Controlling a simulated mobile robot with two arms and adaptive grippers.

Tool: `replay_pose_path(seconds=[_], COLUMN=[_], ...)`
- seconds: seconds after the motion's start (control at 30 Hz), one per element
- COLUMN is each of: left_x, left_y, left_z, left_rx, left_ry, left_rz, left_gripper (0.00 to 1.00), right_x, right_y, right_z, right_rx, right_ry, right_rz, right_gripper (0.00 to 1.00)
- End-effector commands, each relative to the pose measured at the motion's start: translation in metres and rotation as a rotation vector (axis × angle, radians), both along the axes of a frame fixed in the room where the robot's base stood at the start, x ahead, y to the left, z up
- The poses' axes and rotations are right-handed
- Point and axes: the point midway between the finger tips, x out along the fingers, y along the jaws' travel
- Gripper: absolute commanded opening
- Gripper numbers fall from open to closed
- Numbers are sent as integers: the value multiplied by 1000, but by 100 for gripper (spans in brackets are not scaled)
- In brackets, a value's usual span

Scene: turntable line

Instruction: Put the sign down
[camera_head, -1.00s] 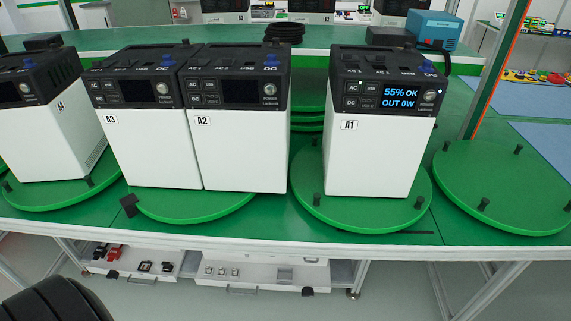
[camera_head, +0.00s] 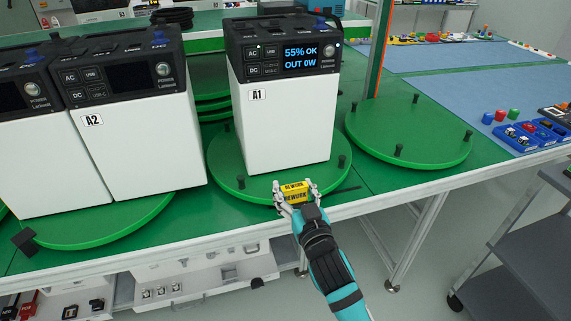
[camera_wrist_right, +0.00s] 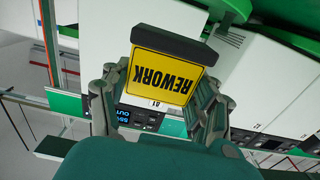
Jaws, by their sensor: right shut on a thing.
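A yellow REWORK sign (camera_head: 293,191) with black lettering is held by my right gripper (camera_head: 297,190). In the right wrist view the sign (camera_wrist_right: 165,75) sits between the two fingers of the gripper (camera_wrist_right: 160,100), with a dark bar along one edge. In the head view the sign is at the front rim of the green turntable (camera_head: 228,178) that bears the white unit A1 (camera_head: 285,120). I cannot tell whether the sign touches the turntable. A1's display reads 55% OK, OUT 0W. My left gripper is not in view.
Unit A2 (camera_head: 135,150) stands to the left on another green turntable (camera_head: 105,232). An empty turntable (camera_head: 428,148) with black pegs is to the right of A1. A grey cart (camera_head: 520,235) stands at the lower right, and blue mats (camera_head: 440,90) lie at the upper right.

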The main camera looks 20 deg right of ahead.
Motion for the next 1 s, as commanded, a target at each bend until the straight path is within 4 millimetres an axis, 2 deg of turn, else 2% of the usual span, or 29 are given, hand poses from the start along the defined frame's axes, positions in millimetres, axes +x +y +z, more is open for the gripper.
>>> replay_pose_path(seconds=[0.03,0.2,0.43,0.63,0.9,1.0], left_x=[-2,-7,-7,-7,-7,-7], left_y=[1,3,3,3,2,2], left_z=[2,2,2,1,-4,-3], left_rx=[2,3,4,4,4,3], left_ry=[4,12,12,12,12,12], left_rz=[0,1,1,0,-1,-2], left_gripper=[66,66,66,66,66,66], right_x=[16,61,110,123,122,122], right_y=[-3,-12,-22,-24,-24,-24], right_z=[1,-3,-9,-12,-46,-47], right_rx=[-3,-3,0,2,2,1], right_ry=[-4,-3,-2,-2,1,-2], right_rz=[-1,-1,-1,0,-1,0], right_gripper=[26,26,26,26,26,26])
